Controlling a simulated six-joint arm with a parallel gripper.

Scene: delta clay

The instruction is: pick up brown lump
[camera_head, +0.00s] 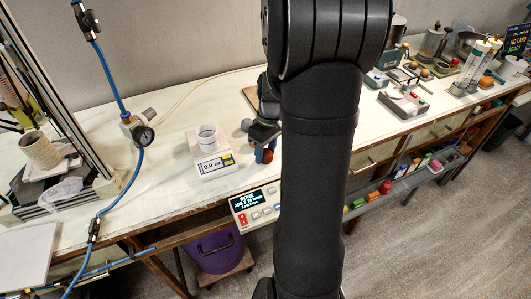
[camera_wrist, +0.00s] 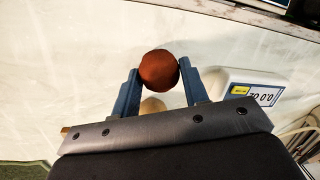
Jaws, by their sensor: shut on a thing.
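The brown lump (camera_wrist: 158,69) is round and reddish brown. In the wrist view it sits between the two blue fingers of my gripper (camera_wrist: 158,84), which are shut on it. In the head view the lump (camera_head: 265,156) shows at the fingertips of my gripper (camera_head: 264,150), partly hidden by my arm. A tan, rounded thing (camera_wrist: 153,106) shows below the lump between the fingers in the wrist view; I cannot tell whether it is a shadow or an object. The height of the lump over the bench is hard to tell.
A control panel (camera_head: 257,207) is at the bench's front edge. My arm hides the bench's middle.

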